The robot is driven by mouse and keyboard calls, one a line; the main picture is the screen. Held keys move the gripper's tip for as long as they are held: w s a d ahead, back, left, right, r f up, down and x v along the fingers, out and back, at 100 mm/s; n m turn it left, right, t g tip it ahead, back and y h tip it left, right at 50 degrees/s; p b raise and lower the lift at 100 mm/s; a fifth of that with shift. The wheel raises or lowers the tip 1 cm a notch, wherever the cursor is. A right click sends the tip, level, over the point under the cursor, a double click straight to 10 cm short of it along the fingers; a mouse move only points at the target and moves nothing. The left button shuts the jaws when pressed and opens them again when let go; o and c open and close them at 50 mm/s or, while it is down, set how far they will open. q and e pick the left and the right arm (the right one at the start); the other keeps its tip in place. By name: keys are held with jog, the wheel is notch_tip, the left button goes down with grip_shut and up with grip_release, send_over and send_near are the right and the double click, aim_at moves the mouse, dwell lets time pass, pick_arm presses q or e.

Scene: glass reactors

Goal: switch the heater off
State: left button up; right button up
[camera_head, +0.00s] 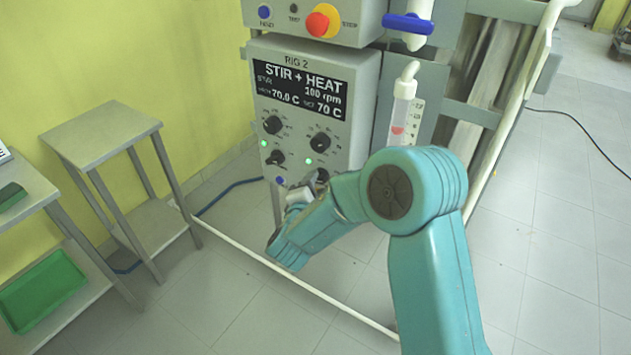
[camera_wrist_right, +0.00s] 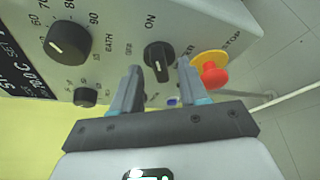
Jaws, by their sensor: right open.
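The control box (camera_head: 355,65) of rig 2 shows STIR + HEAT, 100 rpm and 70 C on its display (camera_head: 300,85). A dark rotary switch (camera_wrist_right: 158,57) marked ON, probably the heater switch, sits low on the panel. In the head view the switch (camera_head: 322,174) is partly hidden by my right gripper (camera_head: 298,188). A green lamp (camera_head: 308,161) glows just above it. In the wrist view my right gripper (camera_wrist_right: 160,88) is open and empty, its fingers in front of the panel to either side of the switch's line. Contact cannot be told. My left gripper is not in view.
A bath dial (camera_wrist_right: 68,43) and a smaller knob (camera_wrist_right: 85,97) sit beside the switch. A red stop button (camera_wrist_right: 212,70) lies close to the right finger. Another red stop button (camera_head: 322,20) is on the upper box.

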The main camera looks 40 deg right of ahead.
jog(key=shift+w+d+f, duration=0.15)
jog(key=shift+w+d, duration=0.35)
grip_shut()
